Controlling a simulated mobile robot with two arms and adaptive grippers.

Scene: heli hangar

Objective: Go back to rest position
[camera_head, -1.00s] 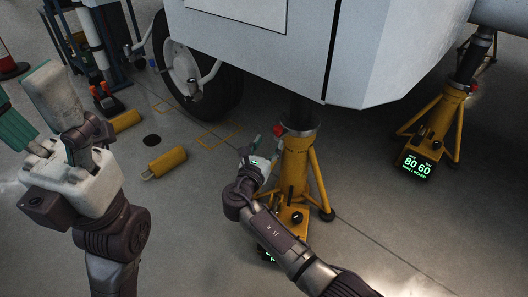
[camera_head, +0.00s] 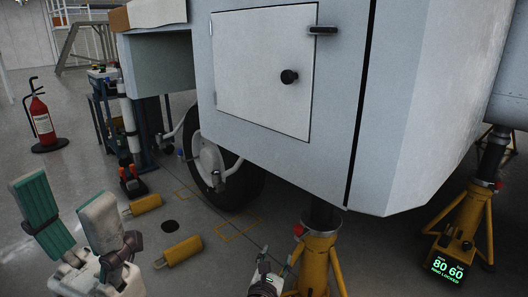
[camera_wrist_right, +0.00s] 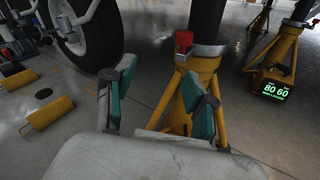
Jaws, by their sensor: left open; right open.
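My left gripper (camera_head: 70,215) is at the lower left of the head view. Its two fingers with green pads stand apart and nothing is between them. My right gripper (camera_head: 275,262) shows only in part at the bottom of the head view, in front of a yellow jack stand (camera_head: 318,252). In the right wrist view, my right gripper (camera_wrist_right: 160,88) has its green-padded fingers spread. The yellow jack (camera_wrist_right: 182,102) with a red knob (camera_wrist_right: 184,42) stands beyond and partly between them. I cannot tell whether the right fingers touch the jack.
The grey aircraft body (camera_head: 400,110) with a closed hatch (camera_head: 265,70) hangs above. A wheel (camera_head: 225,170), yellow chocks (camera_head: 180,250), a fire extinguisher (camera_head: 40,118) and a second jack with a lit display (camera_head: 447,267) stand around. The floor at left is mostly clear.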

